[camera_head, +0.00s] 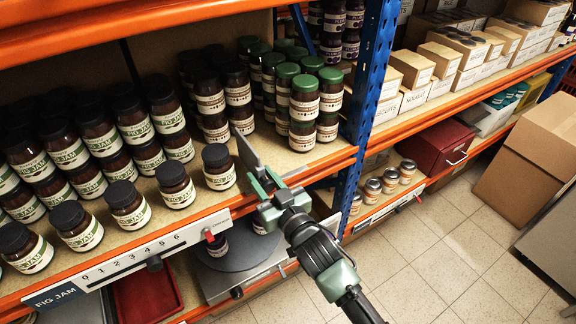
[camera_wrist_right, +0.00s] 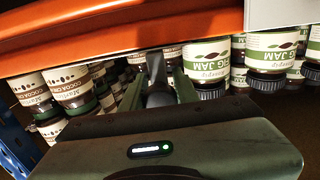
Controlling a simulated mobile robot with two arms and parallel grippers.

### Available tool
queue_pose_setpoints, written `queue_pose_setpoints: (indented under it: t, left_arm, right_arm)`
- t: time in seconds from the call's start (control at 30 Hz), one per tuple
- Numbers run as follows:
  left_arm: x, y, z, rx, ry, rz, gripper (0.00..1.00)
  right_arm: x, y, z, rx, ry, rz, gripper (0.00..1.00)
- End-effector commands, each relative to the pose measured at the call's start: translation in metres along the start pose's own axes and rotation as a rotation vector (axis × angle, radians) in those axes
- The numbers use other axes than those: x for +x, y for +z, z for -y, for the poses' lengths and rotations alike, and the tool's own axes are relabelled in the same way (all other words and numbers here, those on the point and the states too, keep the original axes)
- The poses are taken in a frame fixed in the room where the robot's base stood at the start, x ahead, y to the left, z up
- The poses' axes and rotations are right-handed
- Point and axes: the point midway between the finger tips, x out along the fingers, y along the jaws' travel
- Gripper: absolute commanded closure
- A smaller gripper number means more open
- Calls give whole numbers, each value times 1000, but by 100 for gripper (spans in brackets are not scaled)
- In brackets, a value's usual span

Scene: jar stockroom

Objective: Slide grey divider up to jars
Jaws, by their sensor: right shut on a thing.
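The grey divider (camera_head: 249,158) stands on the orange-edged shelf between the fig jam jars and the green-lidded jars. My right gripper (camera_head: 268,198) is shut on its front end at the shelf edge. In the wrist view the gripper (camera_wrist_right: 158,88) has the dark divider (camera_wrist_right: 157,70) between its fingers. The fig jam jars (camera_head: 130,205) fill the shelf to the left. The nearest one (camera_head: 218,168) is left of the divider, with a small gap of bare shelf between them. My left gripper is not in view.
Green-lidded jars (camera_head: 304,98) stand behind and right of the divider, near the blue upright (camera_head: 370,75). Bare shelf (camera_head: 285,155) lies right of the divider. Below are a round grey plate (camera_head: 238,255) and a red tray (camera_head: 148,295).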

Motion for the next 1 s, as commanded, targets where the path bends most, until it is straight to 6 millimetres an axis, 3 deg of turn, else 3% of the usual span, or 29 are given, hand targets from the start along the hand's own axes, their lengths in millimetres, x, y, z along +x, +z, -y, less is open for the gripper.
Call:
queue_pose_setpoints:
  t: [0.13, 0.47, 0.5, 0.57, 0.87, 1.0]
  left_arm:
    - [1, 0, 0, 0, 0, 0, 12]
    - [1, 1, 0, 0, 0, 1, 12]
    - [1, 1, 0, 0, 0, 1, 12]
    - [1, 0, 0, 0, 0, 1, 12]
    - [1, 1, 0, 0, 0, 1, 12]
    - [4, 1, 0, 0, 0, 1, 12]
  right_arm:
    - [0, 2, 21, 0, 1, 4, 100]
    - [0, 2, 25, 0, -1, 5, 100]
    - [0, 2, 25, 0, -1, 5, 64]
    - [-1, 2, 26, 0, -1, 5, 49]
    - [-1, 1, 24, -2, 1, 2, 49]
    - [-10, 2, 23, -2, 2, 3, 49]
